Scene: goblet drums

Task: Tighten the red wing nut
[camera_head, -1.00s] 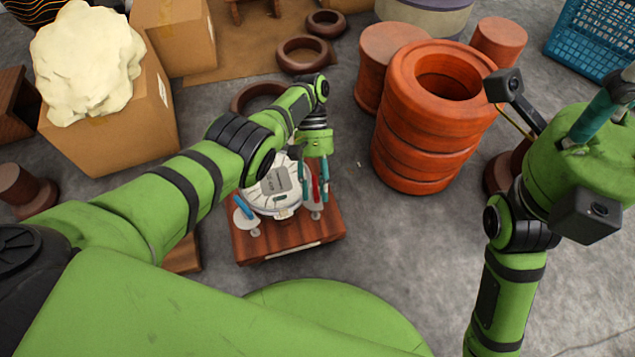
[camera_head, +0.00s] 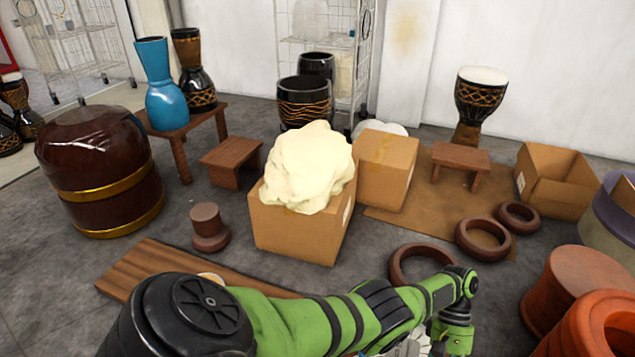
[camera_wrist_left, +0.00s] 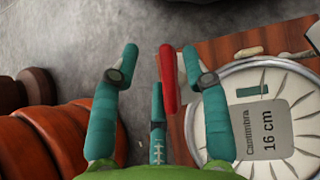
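The red wing nut (camera_wrist_left: 168,82) shows in the left wrist view as an upright red bar. It lies between the spread teal fingers of my left gripper (camera_wrist_left: 158,68), close to the right finger. Whether they touch is unclear. The gripper is open. A white round drum piece (camera_wrist_left: 244,78) with a grey label reading "16 cm" lies to the right, on a reddish-brown wooden stand (camera_wrist_left: 215,48). In the head view my left arm reaches to the bottom edge, where the gripper is mostly cut off. My right gripper is out of view.
Orange-brown drum shells (camera_head: 595,325) stand right of my left arm, and brown rings (camera_head: 484,238) lie beyond it. A cardboard box (camera_head: 300,228) bears a cream lump (camera_head: 308,165). A wooden board (camera_head: 155,268) lies at left. Grey floor is open between these.

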